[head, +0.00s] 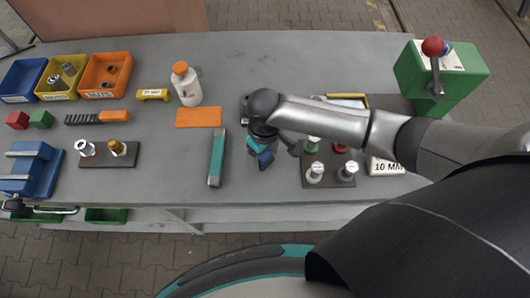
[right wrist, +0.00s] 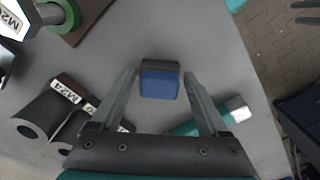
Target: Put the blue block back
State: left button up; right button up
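The blue block (right wrist: 160,84) shows in the right wrist view, between the tips of my right gripper (right wrist: 160,76). The gripper's two fingers are apart, with a narrow gap visible on each side of the block. In the head view the blue block (head: 266,160) shows just below the dark wrist of my right gripper (head: 262,150), near the table's middle. The arm hides part of that area. A red block (head: 17,120) and a green block (head: 41,119) stand side by side at the table's left.
A teal bar (head: 217,158) lies left of the gripper, near an orange plate (head: 198,117) and a white bottle (head: 187,85). A dark board (head: 318,180) with several fittings is on the right. Blue, yellow and orange bins (head: 105,73) and a blue vise (head: 32,168) are left.

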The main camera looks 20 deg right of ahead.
aim_at(265, 155)
jog(key=shift+o, duration=0.9)
notch_tip(265, 155, up, 12)
jog(key=p, duration=0.1)
jog(key=shift+r+p, duration=0.2)
jog(key=shift+p, duration=0.15)
